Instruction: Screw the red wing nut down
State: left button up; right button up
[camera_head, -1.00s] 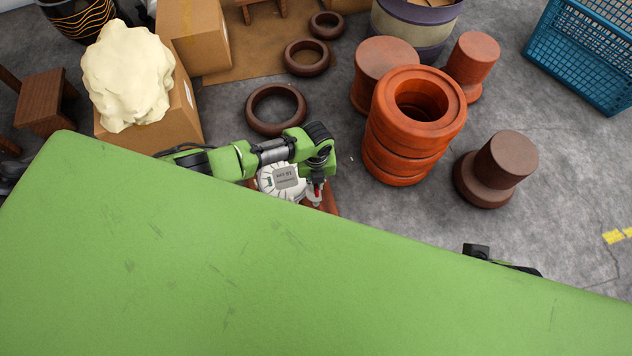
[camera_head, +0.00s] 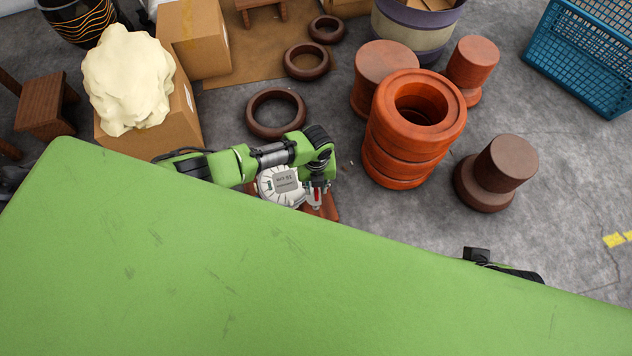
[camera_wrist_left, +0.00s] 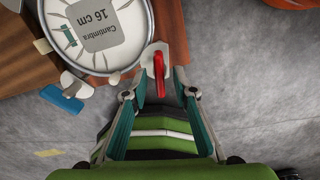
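The red wing nut (camera_wrist_left: 160,78) sits at a pale metal clamp at the lower rim of the round white drum head (camera_wrist_left: 112,25) in the left wrist view. In the head view the red wing nut (camera_head: 316,197) is small beside the drum head (camera_head: 280,185). My left gripper (camera_wrist_left: 160,92) is open, its two fingers apart on either side of the wing nut, with visible gaps. In the head view my left gripper (camera_head: 318,182) is above the wing nut and partly covers that area. My right gripper is not recognisable in either view.
A blue piece (camera_wrist_left: 62,103) is at another clamp on the drum rim. A brown wooden surface (camera_wrist_left: 30,62) lies under the drum. An orange ringed cylinder (camera_head: 415,130) and a brown spool shape (camera_head: 495,172) stand right of my arm. Grey floor is free between them.

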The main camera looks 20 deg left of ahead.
pick_arm(q)
notch_tip(320, 180, up, 12)
dwell(0.5)
jog(key=shift+f, duration=0.1)
